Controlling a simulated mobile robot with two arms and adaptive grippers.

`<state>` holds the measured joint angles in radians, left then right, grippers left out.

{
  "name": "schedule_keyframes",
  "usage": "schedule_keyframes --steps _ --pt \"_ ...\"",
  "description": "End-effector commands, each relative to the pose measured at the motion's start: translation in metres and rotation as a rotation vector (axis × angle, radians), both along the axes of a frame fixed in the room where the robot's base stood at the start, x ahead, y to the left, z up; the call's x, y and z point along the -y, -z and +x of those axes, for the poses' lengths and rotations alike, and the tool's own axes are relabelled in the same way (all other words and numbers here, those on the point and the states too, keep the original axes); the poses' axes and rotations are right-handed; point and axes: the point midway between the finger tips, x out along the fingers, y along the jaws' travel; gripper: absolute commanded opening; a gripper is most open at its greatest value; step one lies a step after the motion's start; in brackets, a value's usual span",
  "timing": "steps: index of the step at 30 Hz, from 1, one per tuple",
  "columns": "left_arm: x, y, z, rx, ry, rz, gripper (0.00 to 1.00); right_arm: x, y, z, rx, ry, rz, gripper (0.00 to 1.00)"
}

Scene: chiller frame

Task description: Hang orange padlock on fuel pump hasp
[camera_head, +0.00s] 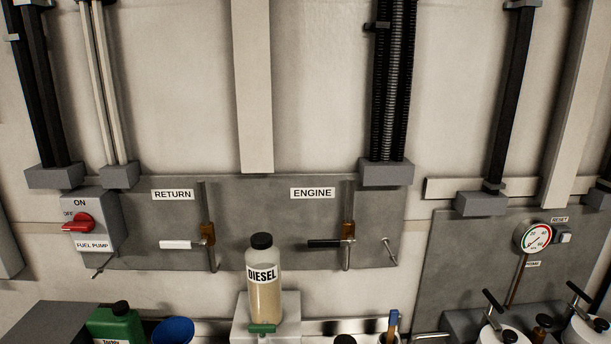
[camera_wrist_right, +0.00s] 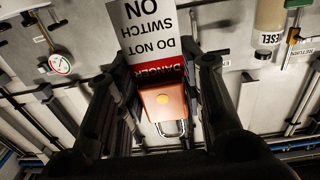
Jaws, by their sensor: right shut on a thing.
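The grey fuel pump switch box (camera_head: 95,219) is on the wall panel at the left of the head view. Its red handle (camera_head: 77,223) lies sideways beside the OFF mark. A small metal piece (camera_head: 101,267), perhaps the hasp, shows under the box; its detail is too small to tell. In the right wrist view my right gripper (camera_wrist_right: 160,80) is shut on the orange padlock (camera_wrist_right: 164,103). The shackle (camera_wrist_right: 173,129) points to the bottom of that picture. A DANGER tag (camera_wrist_right: 148,35) is beside the padlock, upside down in that view. My left gripper is not in view.
RETURN (camera_head: 185,244) and ENGINE (camera_head: 325,244) valve handles stick out of the panel. A DIESEL bottle (camera_head: 265,295), a green container (camera_head: 115,325) and a blue cup (camera_head: 173,331) stand below. A gauge (camera_head: 537,237) is at right.

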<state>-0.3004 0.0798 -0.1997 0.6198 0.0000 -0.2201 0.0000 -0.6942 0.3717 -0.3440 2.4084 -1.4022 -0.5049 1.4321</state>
Motion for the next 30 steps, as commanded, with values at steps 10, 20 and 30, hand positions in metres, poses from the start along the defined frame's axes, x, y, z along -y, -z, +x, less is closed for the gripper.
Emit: schedule_keyframes --steps 10,20,30 --pt "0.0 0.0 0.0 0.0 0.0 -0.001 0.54 0.001 -0.001 0.0 0.001 0.002 0.0 0.02" --pt "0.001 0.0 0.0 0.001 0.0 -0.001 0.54 0.005 -0.012 0.05 0.032 -0.005 0.019 0.02" --pt "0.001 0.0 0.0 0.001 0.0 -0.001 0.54 0.012 -0.032 0.12 0.018 -0.023 0.008 0.02"
